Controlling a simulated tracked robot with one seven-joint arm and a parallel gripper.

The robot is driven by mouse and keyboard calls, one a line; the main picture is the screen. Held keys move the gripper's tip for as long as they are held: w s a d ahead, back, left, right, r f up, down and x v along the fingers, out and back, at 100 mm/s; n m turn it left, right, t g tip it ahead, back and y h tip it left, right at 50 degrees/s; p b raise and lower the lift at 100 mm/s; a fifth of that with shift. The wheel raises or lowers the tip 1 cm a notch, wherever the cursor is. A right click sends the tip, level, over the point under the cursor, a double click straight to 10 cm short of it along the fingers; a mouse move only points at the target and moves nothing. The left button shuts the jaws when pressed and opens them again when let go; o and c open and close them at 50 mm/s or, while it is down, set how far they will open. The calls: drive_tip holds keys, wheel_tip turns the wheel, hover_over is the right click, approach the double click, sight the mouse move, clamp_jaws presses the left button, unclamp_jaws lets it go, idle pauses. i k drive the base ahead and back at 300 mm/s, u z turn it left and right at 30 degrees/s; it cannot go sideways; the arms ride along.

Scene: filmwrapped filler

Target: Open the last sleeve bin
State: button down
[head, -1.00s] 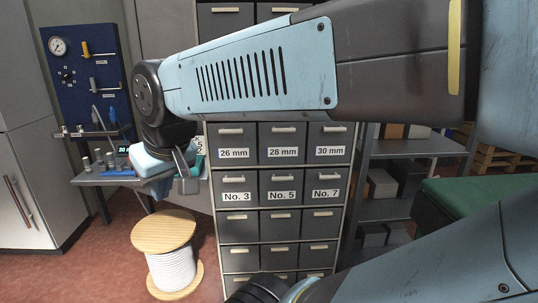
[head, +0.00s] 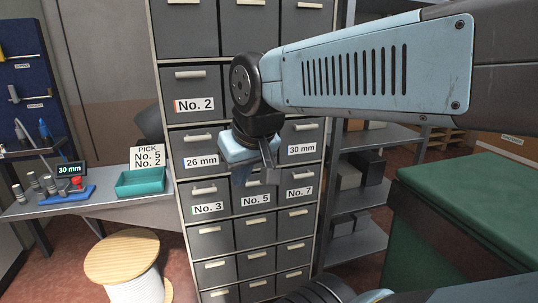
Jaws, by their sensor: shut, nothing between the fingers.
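A tall grey drawer cabinet (head: 162,130) stands in front of me, and its visible drawers look closed. One row has a drawer labelled 26 mm (head: 200,148) on the left and one labelled 30 mm (head: 301,136) on the right. The middle drawer of that row is mostly hidden behind my gripper. Below are No. 3 (head: 209,195), No. 5 (head: 256,187) and No. 7 (head: 298,181). A larger drawer, No. 2 (head: 192,90), is above. My gripper (head: 266,166) is shut and empty, pointing down before the middle column. I cannot tell its distance from the fronts.
The bench (head: 110,203) at left holds a teal tray (head: 140,181), a card (head: 147,157) reading PICK No. 5 No. 2, and a display (head: 69,170) reading 30 mm. A cable spool (head: 124,256) stands below. Shelves (head: 370,195) and a green-topped block (head: 463,200) are at right.

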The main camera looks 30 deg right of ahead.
sight(302, 140)
drive_tip(key=z, duration=0.55)
drive_tip(key=i, duration=1)
